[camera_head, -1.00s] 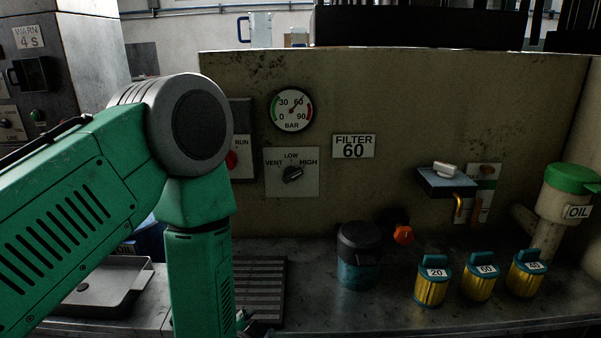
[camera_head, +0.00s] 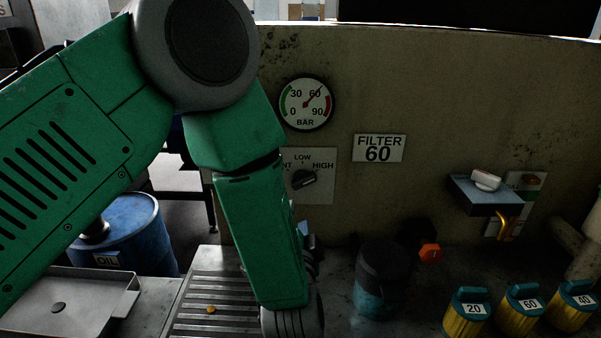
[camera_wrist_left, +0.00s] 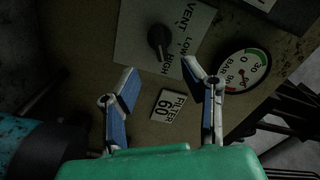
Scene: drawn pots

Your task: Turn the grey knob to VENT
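The grey knob (camera_head: 303,180) is a dark dial on a pale plate (camera_head: 325,160) on the beige wall panel. Its pointer aims up and right, towards HIGH. My left forearm covers the plate's left side and part of the word VENT. In the left wrist view the knob (camera_wrist_left: 160,42) and all three labels, VENT, LOW and HIGH, show. My left gripper (camera_wrist_left: 161,72) is open there, its blue-padded fingers apart and empty, with the knob beyond them. In the head view the left gripper (camera_head: 309,252) is mostly hidden behind my green arm, below the plate. My right gripper is not seen.
A gauge (camera_head: 305,104) sits above the knob, and a FILTER 60 sign (camera_head: 379,148) right of it. A dark-lidded jar (camera_head: 382,280) stands on the bench below. A blue box shelf (camera_head: 486,194) juts out at right. Yellow canisters (camera_head: 520,312) stand at front right.

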